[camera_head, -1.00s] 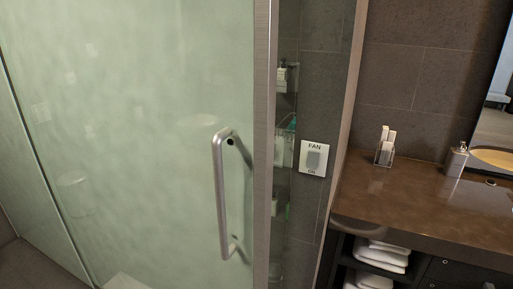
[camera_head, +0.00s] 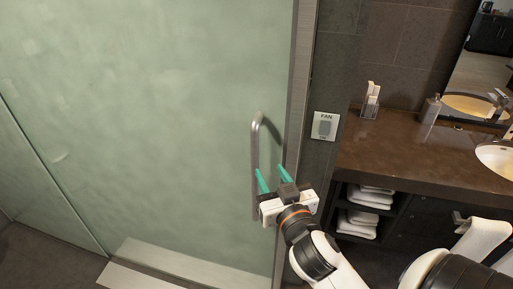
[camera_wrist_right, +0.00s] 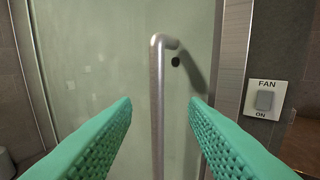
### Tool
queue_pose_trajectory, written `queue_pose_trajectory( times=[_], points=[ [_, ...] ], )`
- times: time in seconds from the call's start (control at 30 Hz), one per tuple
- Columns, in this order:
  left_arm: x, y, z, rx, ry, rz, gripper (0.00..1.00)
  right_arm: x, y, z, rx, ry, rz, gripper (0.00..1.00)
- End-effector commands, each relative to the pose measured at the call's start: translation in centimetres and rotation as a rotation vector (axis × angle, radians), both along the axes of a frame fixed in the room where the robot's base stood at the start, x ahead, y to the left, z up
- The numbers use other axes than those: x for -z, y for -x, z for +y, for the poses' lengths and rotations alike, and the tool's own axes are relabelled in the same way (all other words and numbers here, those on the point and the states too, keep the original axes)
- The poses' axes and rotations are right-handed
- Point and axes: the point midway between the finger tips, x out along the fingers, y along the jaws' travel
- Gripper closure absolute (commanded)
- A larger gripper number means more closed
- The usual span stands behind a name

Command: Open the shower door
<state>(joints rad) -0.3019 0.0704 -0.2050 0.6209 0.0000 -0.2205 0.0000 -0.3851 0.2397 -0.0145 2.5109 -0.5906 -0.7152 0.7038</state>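The shower door (camera_head: 150,120) is a frosted green glass panel that looks shut against its metal frame (camera_head: 300,80). Its vertical metal handle (camera_head: 256,150) is near the right edge of the glass. My right gripper (camera_head: 270,174) is open at the lower part of the handle, with its teal fingers pointing to the door. In the right wrist view the handle (camera_wrist_right: 157,110) stands upright between the two spread fingers (camera_wrist_right: 160,105), with a gap on each side. My left gripper is not in view.
A fan switch (camera_head: 325,126) is on the wall right of the door frame. A brown vanity counter (camera_head: 400,155) stands at the right, with a soap bottle (camera_head: 430,110) and shelved towels (camera_head: 370,195). A low pale sill (camera_head: 190,265) runs under the glass.

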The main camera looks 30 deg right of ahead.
Motion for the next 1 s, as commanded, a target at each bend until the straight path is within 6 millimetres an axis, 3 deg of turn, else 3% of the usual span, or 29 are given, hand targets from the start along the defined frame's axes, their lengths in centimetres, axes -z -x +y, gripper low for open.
queue_pose_trajectory(
  times=[0.03,0.37,0.47,0.7,1.0],
  points=[
    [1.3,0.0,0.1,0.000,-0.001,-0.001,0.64,0.5,-0.7,-0.1,-0.003,0.003,-0.007,0.60],
    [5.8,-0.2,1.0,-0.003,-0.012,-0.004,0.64,0.6,-4.6,-1.3,-0.001,0.007,-0.004,0.60],
    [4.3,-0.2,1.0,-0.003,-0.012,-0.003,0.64,-0.3,-6.5,-1.8,0.000,0.006,0.005,0.60],
    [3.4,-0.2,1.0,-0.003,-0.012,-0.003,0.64,-0.1,-9.7,-2.7,-0.002,0.004,0.003,0.60],
    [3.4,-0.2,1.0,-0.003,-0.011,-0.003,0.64,0.1,-10.4,-2.9,-0.002,0.003,0.004,0.60]
  ],
)
